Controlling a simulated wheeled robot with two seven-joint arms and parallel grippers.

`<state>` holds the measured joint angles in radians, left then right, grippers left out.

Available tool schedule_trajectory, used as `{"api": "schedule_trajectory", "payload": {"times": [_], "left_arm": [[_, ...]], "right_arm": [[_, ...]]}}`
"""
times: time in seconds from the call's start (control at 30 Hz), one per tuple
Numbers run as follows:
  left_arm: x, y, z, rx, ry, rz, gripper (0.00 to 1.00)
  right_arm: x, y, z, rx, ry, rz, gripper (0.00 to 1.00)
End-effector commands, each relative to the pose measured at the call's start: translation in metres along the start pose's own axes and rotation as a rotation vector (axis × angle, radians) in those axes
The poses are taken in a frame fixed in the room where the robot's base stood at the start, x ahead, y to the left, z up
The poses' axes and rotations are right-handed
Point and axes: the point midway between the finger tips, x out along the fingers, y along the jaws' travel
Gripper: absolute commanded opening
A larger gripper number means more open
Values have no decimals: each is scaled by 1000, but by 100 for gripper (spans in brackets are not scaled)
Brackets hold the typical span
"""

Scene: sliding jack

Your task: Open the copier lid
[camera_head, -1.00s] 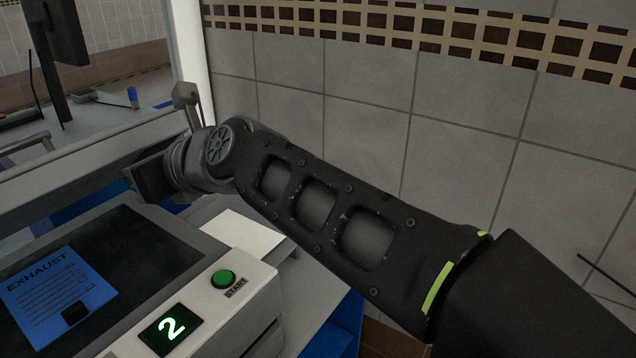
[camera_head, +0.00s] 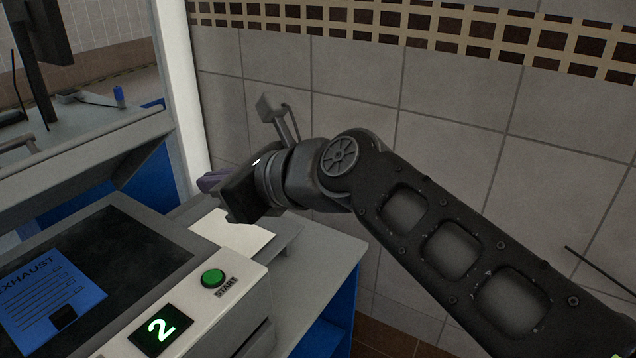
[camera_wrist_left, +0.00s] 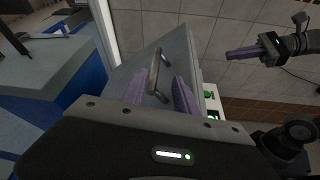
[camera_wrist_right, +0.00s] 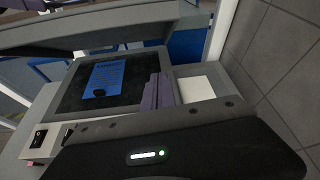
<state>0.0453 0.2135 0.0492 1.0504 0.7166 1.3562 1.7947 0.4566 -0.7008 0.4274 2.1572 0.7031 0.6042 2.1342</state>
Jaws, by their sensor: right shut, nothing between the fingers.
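The copier's grey lid (camera_head: 95,155) stands raised above the dark glass (camera_head: 130,240), and its edge also shows at the top of the right wrist view (camera_wrist_right: 110,28). In the left wrist view the lid's bar handle (camera_wrist_left: 154,76) lies just ahead of and between my left gripper's parted purple fingers (camera_wrist_left: 160,93); I cannot tell whether they touch it. The left gripper is outside the head view. My right gripper (camera_head: 211,181) is shut and empty, over the copier's right side near the wall, apart from the lid. It also shows in the left wrist view (camera_wrist_left: 240,52).
A blue EXHAUST sheet (camera_head: 50,290) lies on the glass. A green START button (camera_head: 213,278) and a display reading 2 (camera_head: 160,330) are at the front. White paper (camera_head: 235,235) lies on the side shelf. The tiled wall (camera_head: 450,110) closes the right side.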

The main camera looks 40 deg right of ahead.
Motion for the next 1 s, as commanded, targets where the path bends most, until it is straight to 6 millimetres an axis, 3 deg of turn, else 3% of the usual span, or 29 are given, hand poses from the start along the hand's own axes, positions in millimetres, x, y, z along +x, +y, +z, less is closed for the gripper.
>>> {"api": "schedule_trajectory", "payload": {"times": [0.47, 1.0], "left_arm": [[0, 0, 0, 0, 0, 0, 36], [0, 0, 0, 0, 0, 0, 36]], "right_arm": [[23, -94, -42, -200, 83, -92, 0], [42, -184, -112, -437, 231, -157, 0]]}}
